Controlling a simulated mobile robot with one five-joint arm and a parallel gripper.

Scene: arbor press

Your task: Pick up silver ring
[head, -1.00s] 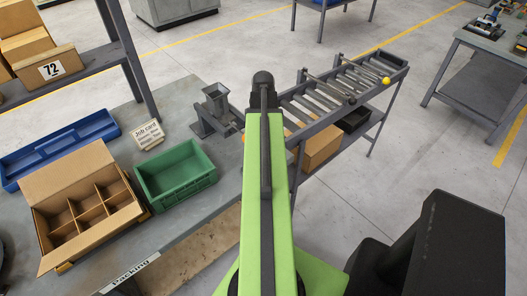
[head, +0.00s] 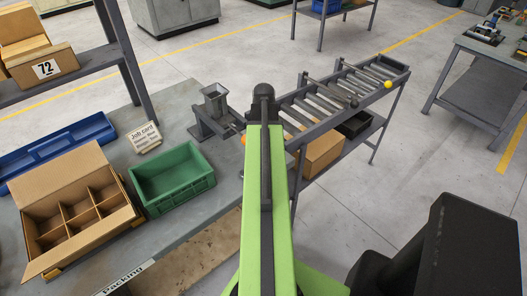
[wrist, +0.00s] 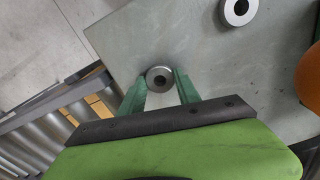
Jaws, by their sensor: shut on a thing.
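A silver ring (wrist: 159,79) with a dark centre hole sits between the green fingers of my gripper (wrist: 159,86) in the wrist view. The gripper is shut on it. A second, similar silver ring (wrist: 238,12) lies on the grey bench top (wrist: 225,55), apart from the gripper at the upper right. In the head view my green arm hides the gripper and both rings. Whether the held ring touches the bench is unclear.
An orange round knob (wrist: 309,80) is close on the right in the wrist view. The head view shows the grey press (head: 213,113), roller conveyor (head: 345,92), green bin (head: 172,178), divided carton (head: 75,213), blue tray (head: 55,150) and job card (head: 146,137).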

